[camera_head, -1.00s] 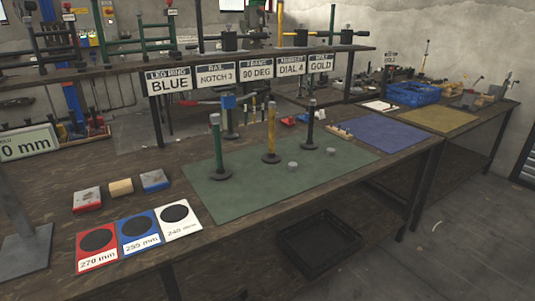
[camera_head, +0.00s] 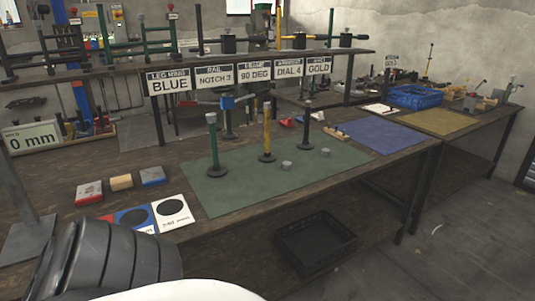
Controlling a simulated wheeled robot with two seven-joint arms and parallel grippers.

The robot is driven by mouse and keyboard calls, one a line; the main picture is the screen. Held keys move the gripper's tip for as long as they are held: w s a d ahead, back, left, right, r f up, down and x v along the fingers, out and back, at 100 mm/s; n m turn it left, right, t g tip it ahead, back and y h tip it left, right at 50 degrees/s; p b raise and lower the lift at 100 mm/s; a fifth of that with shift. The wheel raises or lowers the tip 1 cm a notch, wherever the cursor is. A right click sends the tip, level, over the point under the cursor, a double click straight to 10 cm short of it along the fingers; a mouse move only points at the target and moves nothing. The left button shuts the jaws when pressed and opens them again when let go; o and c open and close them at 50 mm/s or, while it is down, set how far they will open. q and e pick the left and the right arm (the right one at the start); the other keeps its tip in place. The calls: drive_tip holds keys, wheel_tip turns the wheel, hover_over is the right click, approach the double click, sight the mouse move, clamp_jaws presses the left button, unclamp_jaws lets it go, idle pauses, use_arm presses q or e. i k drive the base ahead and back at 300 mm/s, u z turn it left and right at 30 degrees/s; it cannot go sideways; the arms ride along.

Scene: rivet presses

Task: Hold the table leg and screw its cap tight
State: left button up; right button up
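Three legs stand upright on dark round bases on the green mat (camera_head: 235,195): a green leg (camera_head: 213,145) with a greyish top, a yellow leg (camera_head: 267,130) and a black leg (camera_head: 307,125). Two small grey caps (camera_head: 286,166) (camera_head: 325,153) lie on the mat to the right of the yellow leg, apart from the legs. A dark ribbed part of my arm is at the lower left, with a white part beside it. Neither gripper's fingers show, and no gripper is at the legs or caps.
Red (camera_head: 88,193), tan (camera_head: 121,182) and blue (camera_head: 153,176) blocks lie left of the mat. Signs (camera_head: 168,81) reading BLUE to GOLD hang from the shelf behind. A blue mat (camera_head: 376,134) lies right; a black crate (camera_head: 315,243) is below.

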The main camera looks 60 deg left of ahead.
sight(216, 172)
drive_tip(key=i, duration=1.35)
drive_tip(key=u, duration=3.2)
